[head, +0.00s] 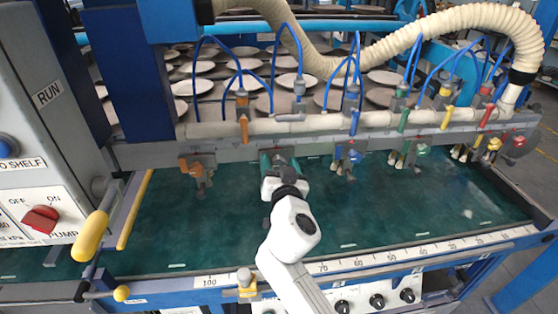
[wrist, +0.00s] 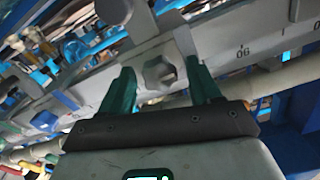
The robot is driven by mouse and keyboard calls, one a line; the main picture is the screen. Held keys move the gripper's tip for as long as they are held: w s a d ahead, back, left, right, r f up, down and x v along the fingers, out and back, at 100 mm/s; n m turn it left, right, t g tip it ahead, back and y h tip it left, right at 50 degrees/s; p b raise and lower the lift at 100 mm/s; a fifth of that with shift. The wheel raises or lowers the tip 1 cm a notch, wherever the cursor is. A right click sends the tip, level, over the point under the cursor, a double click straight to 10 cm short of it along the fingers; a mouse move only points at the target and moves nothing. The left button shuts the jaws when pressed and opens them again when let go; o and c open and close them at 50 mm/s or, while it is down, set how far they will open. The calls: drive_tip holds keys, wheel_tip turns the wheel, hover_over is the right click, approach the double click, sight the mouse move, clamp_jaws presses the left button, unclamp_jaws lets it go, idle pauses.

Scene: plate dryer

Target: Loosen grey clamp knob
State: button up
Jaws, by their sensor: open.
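The grey clamp knob (wrist: 159,74) is a lobed grey knob on the grey rail in the wrist view. My gripper (wrist: 160,68) is open, with one green finger on each side of the knob. Small gaps seem to show between the fingers and the knob; I cannot tell whether either touches. In the head view my gripper (head: 280,163) is at the front of the rail (head: 232,150), between the orange and blue clamps. The knob is mostly hidden there behind my gripper.
An orange clamp (head: 198,170) hangs left of my gripper and a blue clamp (head: 347,157) right of it. Green (head: 422,149) and yellow (head: 494,144) knobs are further right. Blue hoses arch above the rail. The green table surface (head: 400,205) in front is clear.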

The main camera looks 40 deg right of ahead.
drive_tip(key=shift+w+d, duration=0.15)
drive_tip(key=shift+w, duration=0.05)
drive_tip(key=c, duration=1)
